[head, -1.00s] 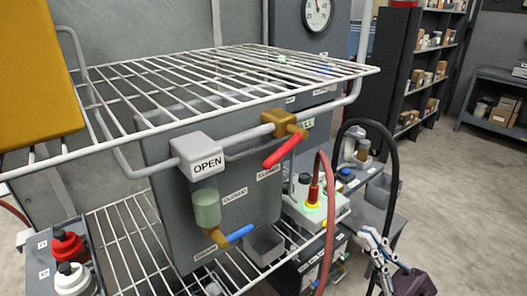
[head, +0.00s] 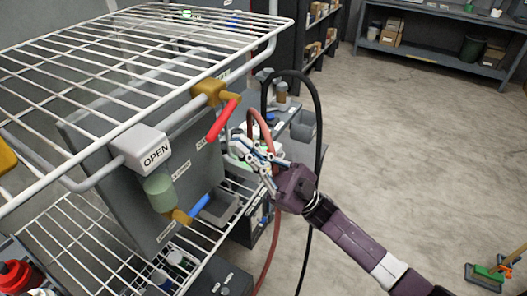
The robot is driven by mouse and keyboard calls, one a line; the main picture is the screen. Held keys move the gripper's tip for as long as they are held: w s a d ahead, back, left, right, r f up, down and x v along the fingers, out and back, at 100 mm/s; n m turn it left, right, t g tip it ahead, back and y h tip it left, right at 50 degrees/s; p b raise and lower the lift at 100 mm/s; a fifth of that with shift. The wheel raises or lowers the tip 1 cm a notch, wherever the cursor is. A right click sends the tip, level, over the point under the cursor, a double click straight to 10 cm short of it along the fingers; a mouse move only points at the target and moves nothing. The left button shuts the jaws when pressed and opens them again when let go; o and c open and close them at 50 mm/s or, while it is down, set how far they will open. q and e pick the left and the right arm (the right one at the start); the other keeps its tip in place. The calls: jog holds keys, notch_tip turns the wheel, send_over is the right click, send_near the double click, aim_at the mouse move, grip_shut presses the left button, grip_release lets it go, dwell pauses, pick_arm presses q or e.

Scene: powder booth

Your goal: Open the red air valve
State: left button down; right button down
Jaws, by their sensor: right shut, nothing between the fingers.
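The red valve handle (head: 222,120) slants down and to the left from the brass valve body (head: 209,92) on the grey pipe, under the wire shelf's right edge. My right gripper (head: 240,141) is shut and empty. It shows just right of and below the red handle's lower end, and I cannot tell whether it touches the handle. A blue handle (head: 200,206) sits on another brass valve lower down, below the green filter bowl (head: 160,192). The grey block labelled OPEN (head: 141,148) is on the pipe to the left. My left gripper is not in view.
The white wire shelf (head: 130,62) overhangs the valves. A black hose (head: 319,130) and a red hose (head: 272,235) hang around my right gripper and forearm. Open floor (head: 420,150) lies to the right, with a broom (head: 492,273) at the far right.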

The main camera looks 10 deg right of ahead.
jog(key=x, duration=0.2)
jog(key=shift+a+r+p, duration=0.2)
jog(key=shift+r+p, duration=0.05)
jog(key=shift+p, duration=0.15)
